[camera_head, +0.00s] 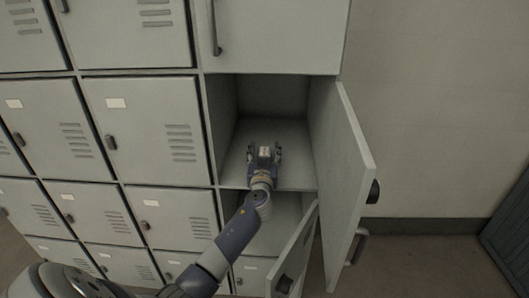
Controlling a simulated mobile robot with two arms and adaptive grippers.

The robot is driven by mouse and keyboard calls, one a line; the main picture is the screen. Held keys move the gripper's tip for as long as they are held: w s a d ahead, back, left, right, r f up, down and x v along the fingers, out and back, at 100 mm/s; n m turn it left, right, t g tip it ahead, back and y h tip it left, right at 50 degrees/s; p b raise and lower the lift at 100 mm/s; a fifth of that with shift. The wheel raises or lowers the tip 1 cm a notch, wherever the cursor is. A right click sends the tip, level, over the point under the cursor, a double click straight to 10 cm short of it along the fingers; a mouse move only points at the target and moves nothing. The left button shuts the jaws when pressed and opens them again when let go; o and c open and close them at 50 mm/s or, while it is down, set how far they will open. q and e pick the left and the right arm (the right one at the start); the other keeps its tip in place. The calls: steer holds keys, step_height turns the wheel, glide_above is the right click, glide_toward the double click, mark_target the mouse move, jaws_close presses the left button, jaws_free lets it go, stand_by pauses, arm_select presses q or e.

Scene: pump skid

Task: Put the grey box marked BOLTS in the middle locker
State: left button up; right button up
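The middle locker (296,171) of the right column stands open, its door (344,175) swung out to the right. My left arm reaches up from the lower left, and my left gripper (264,149) is inside the opening, over the locker floor. Its fingers stand apart, one on each side. A small pale grey patch lies between them; I cannot tell whether it is the grey box or part of the gripper. No BOLTS marking can be read. My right gripper is not in view.
The locker below is open too, its door (291,262) ajar under the middle one. The locker above (280,35) is shut, as are several lockers to the left. A bare wall (440,110) and open floor (425,265) lie to the right.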

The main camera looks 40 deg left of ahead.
arm_select(q)
steer(key=shift+r, duration=0.2)
steer(key=shift+s+d+f, duration=0.15)
steer(key=shift+s+d, duration=0.05)
steer(key=b+v, duration=0.1)
steer(key=v, duration=1)
steer(key=shift+s, duration=0.3)
